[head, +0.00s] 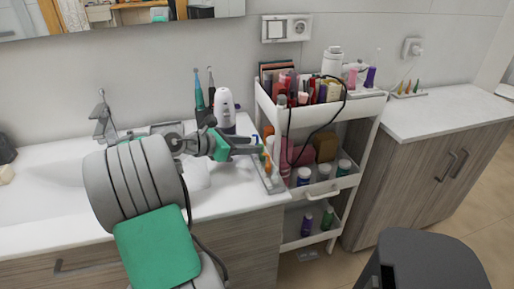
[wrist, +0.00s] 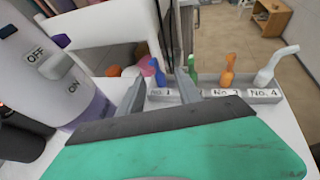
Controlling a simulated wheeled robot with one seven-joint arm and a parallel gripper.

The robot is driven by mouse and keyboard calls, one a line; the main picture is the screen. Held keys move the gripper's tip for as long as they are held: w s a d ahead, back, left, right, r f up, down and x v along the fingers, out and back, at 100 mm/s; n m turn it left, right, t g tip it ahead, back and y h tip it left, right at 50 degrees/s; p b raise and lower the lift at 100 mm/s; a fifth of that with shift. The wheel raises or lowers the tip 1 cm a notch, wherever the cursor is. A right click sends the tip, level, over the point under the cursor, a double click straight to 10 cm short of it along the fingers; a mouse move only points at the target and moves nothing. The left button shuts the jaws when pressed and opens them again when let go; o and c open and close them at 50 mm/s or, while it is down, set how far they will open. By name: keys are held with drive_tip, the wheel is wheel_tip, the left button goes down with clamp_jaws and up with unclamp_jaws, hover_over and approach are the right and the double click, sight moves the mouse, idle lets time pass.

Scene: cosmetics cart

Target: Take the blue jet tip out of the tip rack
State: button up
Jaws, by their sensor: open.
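The tip rack (wrist: 205,92) is a grey strip with numbered labels, on the white counter ahead of my gripper in the wrist view. The blue jet tip (wrist: 157,72) stands upright at the No. 1 end. A green tip (wrist: 192,66), an orange tip (wrist: 228,70) and a white tip (wrist: 274,64) stand to its right. My gripper (wrist: 160,84) is open, and the blue tip shows between its two fingers; I cannot tell whether either touches it. In the head view my gripper (head: 248,147) is over the rack (head: 270,184) at the counter's right end.
A white device with an ON/OFF switch (wrist: 50,65) stands close on the left in the wrist view. The loaded white cart (head: 372,108) is just right of the rack. Another tip holder (head: 408,94) is on the far right counter. A basin is at left.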

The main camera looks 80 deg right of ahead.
drive_tip(key=shift+x, duration=1.1)
drive_tip(key=shift+c, duration=0.5)
drive_tip(key=shift+w, duration=0.1)
clamp_jaws()
